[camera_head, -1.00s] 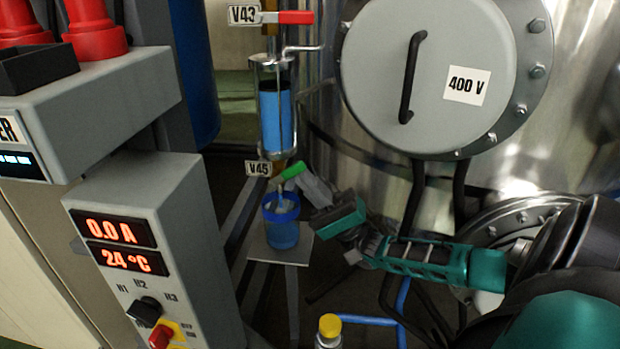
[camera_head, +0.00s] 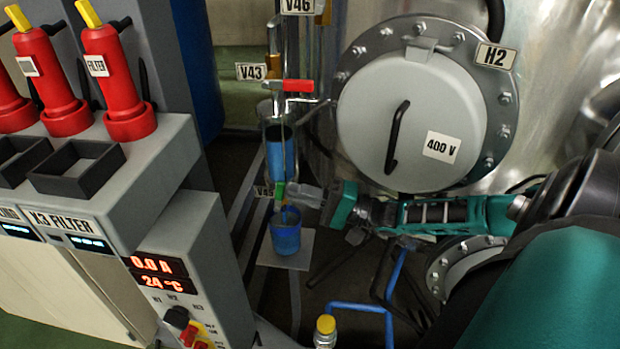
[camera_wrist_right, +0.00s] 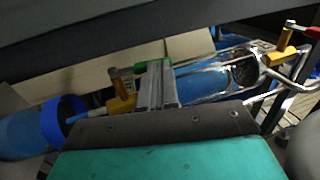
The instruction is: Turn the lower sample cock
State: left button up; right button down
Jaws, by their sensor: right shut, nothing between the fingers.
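The lower sample cock has a green handle (camera_head: 279,194), in front of a partly hidden V45 label (camera_head: 262,191). In the right wrist view the green handle (camera_wrist_right: 140,67) and the cock's yellow body (camera_wrist_right: 122,103) show beside my finger. My right gripper (camera_head: 300,195) is shut and empty, its fingertips right at the handle; I cannot tell whether they touch. My left gripper is out of view.
Above the cock is a glass cylinder with blue liquid (camera_head: 280,158), and the red-handled cock (camera_head: 292,86) at V43. The round 400 V cover (camera_head: 405,130) is to the right.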

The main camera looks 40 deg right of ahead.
jog(key=shift+w+r, duration=0.1)
jog(key=shift+r, duration=0.05)
dwell(0.5)
jog(key=v, duration=1.3)
jog(key=shift+b, duration=0.3)
jog(key=shift+a, duration=0.1)
jog(key=s+a+f+n+g+h, duration=0.1)
jog(key=a+f+n+h, duration=0.4)
jog(key=a, duration=0.7)
jog(key=s+a+f+n+g+h, duration=0.2)
jog(key=a+f+n+g+h, duration=0.2)
jog(key=a+f, duration=0.5)
jog(key=a+n+h, duration=0.2)
jog(key=a+n, duration=0.1)
jog(key=a, duration=0.1)
jog(key=shift+n, duration=0.4)
